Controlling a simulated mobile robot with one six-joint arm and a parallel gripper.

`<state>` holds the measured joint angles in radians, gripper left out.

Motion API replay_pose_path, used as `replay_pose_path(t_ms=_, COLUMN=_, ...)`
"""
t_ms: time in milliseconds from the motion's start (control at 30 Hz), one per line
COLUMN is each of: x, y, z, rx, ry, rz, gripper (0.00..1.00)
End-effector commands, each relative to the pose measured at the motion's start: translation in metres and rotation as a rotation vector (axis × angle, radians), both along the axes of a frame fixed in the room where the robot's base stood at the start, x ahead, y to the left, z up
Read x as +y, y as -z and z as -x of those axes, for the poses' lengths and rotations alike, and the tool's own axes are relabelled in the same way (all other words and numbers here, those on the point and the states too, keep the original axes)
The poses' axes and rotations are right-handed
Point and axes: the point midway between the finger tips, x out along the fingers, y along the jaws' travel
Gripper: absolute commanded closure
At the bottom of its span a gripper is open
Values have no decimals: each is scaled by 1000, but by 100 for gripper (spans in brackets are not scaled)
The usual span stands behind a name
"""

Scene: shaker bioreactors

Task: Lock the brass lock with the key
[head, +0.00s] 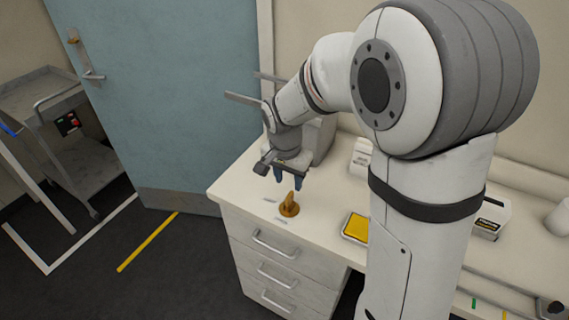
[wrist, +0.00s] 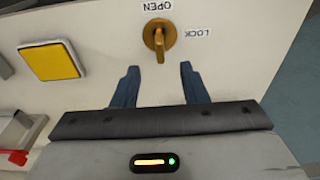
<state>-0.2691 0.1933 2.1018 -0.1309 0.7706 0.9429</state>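The brass lock (head: 289,209) is a round base with the key (head: 291,197) standing up in it, on the white counter top. In the wrist view the key (wrist: 159,43) sits in the lock (wrist: 166,30), its grip lined up with the OPEN label (wrist: 155,6); the LOCK label (wrist: 193,33) is to the right. My gripper (head: 288,180) is above and behind the lock. In the wrist view its two blue fingers (wrist: 158,78) are spread apart, with nothing between them. The key lies just beyond the fingertips, apart from them.
A yellow pad in a tray (head: 356,228) lies right of the lock on the counter (head: 325,209). It also shows in the wrist view (wrist: 53,60). White containers (head: 361,158) stand farther back. Drawers (head: 275,245) are below. A blue door (head: 165,90) and grey cart (head: 62,115) are left.

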Motion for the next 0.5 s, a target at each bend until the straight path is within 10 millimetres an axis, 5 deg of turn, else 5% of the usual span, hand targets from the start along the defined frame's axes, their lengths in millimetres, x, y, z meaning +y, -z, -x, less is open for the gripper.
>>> replay_pose_path(t_ms=500, x=-3, y=66, z=-7, rx=4, ry=5, rz=0, gripper=60)
